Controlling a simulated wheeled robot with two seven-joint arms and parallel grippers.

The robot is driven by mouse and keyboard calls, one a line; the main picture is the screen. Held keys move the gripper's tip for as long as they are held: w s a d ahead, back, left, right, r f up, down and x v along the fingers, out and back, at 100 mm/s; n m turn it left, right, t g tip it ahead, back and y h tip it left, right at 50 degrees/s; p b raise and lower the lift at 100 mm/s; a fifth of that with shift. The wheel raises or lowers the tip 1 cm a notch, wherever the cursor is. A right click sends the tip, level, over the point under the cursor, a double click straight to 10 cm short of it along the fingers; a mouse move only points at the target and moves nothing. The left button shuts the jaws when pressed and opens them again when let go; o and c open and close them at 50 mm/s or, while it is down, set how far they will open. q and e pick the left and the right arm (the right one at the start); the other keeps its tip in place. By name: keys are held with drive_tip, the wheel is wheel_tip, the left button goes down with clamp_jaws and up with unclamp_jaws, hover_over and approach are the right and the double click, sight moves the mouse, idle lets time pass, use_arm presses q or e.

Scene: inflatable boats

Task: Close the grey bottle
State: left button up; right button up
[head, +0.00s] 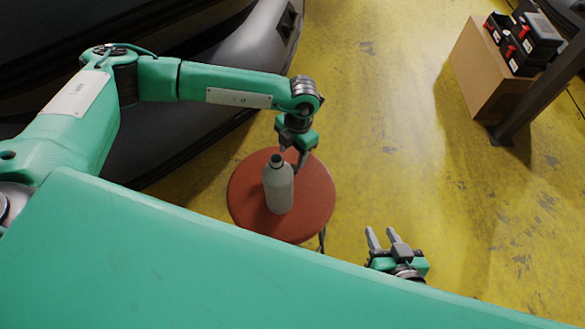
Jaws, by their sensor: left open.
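The grey bottle (279,190) stands upright on a round red stool top (318,200). Its neck end is dark; I cannot tell whether that is a cap or an open mouth. My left gripper (292,160) points down just behind and to the right of the bottle's top. It is open, and its fingers are partly behind the bottle's neck. I cannot tell whether they touch it. My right gripper (381,231) is lower right of the stool, with its two fingers apart and nothing between them. No separate cap shows.
Dark grey inflatable boats (235,60) fill the upper left behind my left arm. A cardboard box (483,75) and black cases with red latches (522,45) are at the upper right, by a dark post (540,85). The yellow floor (400,130) between is clear.

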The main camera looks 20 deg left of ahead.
sight(293, 168)
use_arm(q)
drive_tip(key=f, duration=0.3)
drive_tip(key=f+b, duration=0.1)
drive_tip(key=shift+s+d+f, duration=0.2)
drive_tip(key=shift+s, duration=0.05)
drive_tip(key=shift+f, duration=0.4)
use_arm(e)
drive_tip(key=shift+a+r+t+y, duration=0.2)
drive_tip(key=shift+a+t+y, duration=0.2)
drive_tip(key=shift+a+t, duration=0.45)
use_arm(q)
drive_tip(key=c, duration=1)
use_arm(e)
drive_tip(key=shift+w, duration=0.1)
